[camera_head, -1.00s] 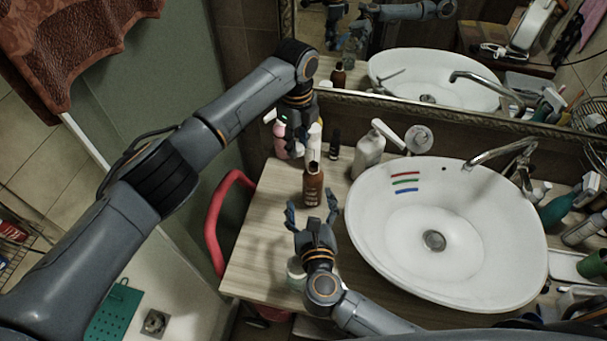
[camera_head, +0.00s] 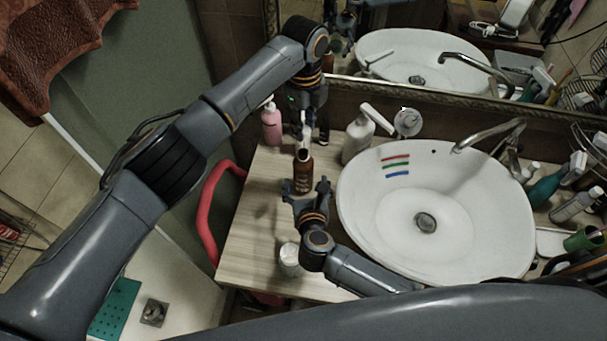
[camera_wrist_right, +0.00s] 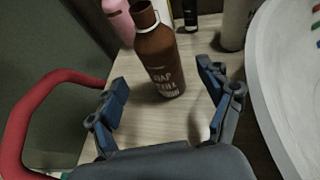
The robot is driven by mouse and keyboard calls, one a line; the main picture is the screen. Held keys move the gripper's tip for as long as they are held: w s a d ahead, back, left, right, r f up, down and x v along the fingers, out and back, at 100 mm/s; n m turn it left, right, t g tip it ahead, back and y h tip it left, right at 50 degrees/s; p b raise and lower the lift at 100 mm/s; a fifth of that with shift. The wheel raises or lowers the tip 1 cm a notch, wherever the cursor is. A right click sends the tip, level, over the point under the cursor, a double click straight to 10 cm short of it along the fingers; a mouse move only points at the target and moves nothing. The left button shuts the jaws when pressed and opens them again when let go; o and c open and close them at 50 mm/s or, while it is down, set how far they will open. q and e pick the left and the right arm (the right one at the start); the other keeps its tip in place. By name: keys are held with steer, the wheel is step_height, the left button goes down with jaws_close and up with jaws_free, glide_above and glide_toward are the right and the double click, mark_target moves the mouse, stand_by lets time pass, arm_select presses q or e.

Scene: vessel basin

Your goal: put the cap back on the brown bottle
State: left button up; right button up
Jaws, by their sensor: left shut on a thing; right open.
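The brown bottle (camera_head: 303,173) stands upright on the wooden counter, left of the basin. It also shows in the right wrist view (camera_wrist_right: 160,62), with a pale ring at its neck. My left gripper (camera_head: 305,132) is over the bottle's top, pointing down. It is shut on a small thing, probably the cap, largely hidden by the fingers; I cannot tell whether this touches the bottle. My right gripper (camera_head: 306,191) is open and low on the near side of the bottle. In the wrist view its fingers (camera_wrist_right: 163,86) spread to either side, with the bottle ahead between them.
A pink bottle (camera_head: 271,124) and a white pump bottle (camera_head: 357,138) stand behind. The white basin (camera_head: 435,255) is close on the right. A white jar (camera_head: 289,257) stands near the counter's front. A red rail (camera_head: 205,215) curves beside the left edge.

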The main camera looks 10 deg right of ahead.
mark_target(304, 174)
steer(key=x, duration=0.7)
steer(key=shift+w+f, duration=0.15)
steer(key=shift+w, duration=0.25)
jaws_close()
arm_select(q)
steer(key=shift+f, duration=2.5)
